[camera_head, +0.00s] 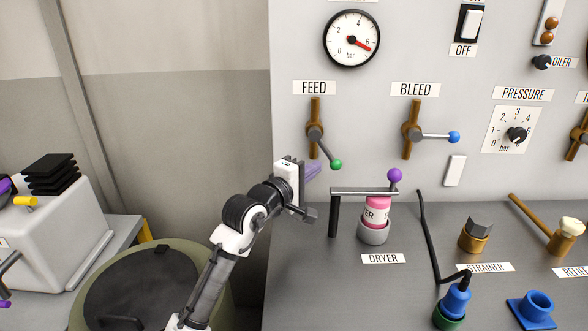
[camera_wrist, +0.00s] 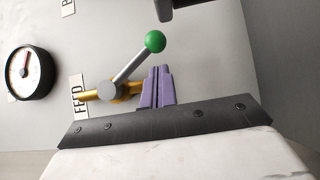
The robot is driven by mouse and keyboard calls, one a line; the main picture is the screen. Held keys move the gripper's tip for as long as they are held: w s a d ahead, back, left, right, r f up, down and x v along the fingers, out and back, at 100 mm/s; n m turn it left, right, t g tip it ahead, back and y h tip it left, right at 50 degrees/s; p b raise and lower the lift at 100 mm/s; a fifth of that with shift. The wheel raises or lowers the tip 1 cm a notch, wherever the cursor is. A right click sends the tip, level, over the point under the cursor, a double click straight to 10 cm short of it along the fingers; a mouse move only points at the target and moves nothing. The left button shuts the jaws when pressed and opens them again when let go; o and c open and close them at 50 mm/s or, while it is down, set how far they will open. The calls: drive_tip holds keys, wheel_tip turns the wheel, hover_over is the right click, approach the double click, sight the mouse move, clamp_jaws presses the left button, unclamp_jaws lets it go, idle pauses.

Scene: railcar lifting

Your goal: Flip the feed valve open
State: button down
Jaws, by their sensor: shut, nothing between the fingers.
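The feed valve sits on the grey panel under the FEED label (camera_head: 314,88). Its brass pipe (camera_head: 315,112) is vertical. Its grey lever (camera_head: 325,148) points diagonally down and right to a green ball (camera_head: 336,164). In the wrist view the lever (camera_wrist: 130,66) and green ball (camera_wrist: 155,41) stand out clear. My gripper (camera_head: 316,168) is shut and empty, its purple fingers just below and left of the green ball. In the wrist view the fingers (camera_wrist: 160,72) are close beside the lever and partly cover the brass pipe (camera_wrist: 95,94). I cannot tell whether they touch.
The bleed valve (camera_head: 414,130) is to the right, its blue-ended lever horizontal. A gauge (camera_head: 351,38) is above, its red needle near 6. The dryer (camera_head: 376,216), with a dark bar and purple knob, stands close to the right of my gripper. A strainer (camera_head: 475,236) is farther right.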

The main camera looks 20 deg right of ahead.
drive_tip(key=shift+s+d, duration=0.15)
drive_tip(key=shift+d, duration=0.6)
